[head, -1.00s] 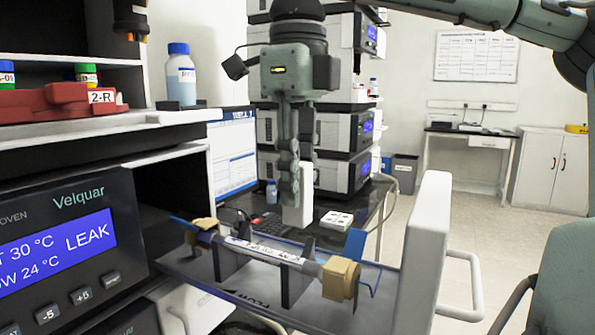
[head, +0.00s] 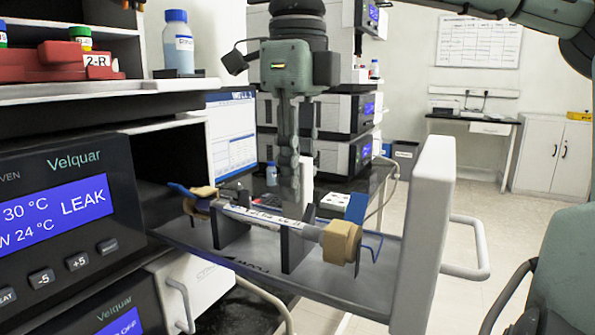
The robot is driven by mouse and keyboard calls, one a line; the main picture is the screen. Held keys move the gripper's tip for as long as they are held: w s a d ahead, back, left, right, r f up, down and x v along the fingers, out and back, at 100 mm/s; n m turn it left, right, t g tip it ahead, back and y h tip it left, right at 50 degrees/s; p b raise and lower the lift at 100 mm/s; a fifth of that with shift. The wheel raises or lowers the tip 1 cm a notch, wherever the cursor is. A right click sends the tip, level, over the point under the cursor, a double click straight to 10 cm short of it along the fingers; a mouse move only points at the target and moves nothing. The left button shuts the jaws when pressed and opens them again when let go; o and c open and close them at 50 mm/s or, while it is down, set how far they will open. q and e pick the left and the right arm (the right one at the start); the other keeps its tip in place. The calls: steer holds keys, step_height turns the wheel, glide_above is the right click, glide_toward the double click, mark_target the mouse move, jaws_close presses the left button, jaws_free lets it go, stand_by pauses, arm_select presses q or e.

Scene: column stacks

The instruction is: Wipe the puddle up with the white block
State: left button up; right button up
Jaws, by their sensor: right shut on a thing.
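My right gripper (head: 294,192) points down over the pulled-out oven tray (head: 345,287), shut on the white block (head: 307,172). Only a narrow strip of the block shows beside the fingers; its lower end is hidden behind the column. The column (head: 260,217), a grey tube with tan end fittings, lies across two dark holders in the tray. I cannot make out the puddle; the tray floor behind the column is mostly hidden. I cannot tell whether the block touches the tray. My left gripper is not in view.
The tray's tall white front panel (head: 425,225) stands to the right. The oven (head: 65,210) at left reads LEAK. Behind are a monitor (head: 230,140) and instrument stacks (head: 340,130).

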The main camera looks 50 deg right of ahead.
steer(key=shift+f+b, duration=0.4)
steer(key=shift+f, duration=0.25)
stand_by(0.7)
steer(key=shift+s, duration=0.1)
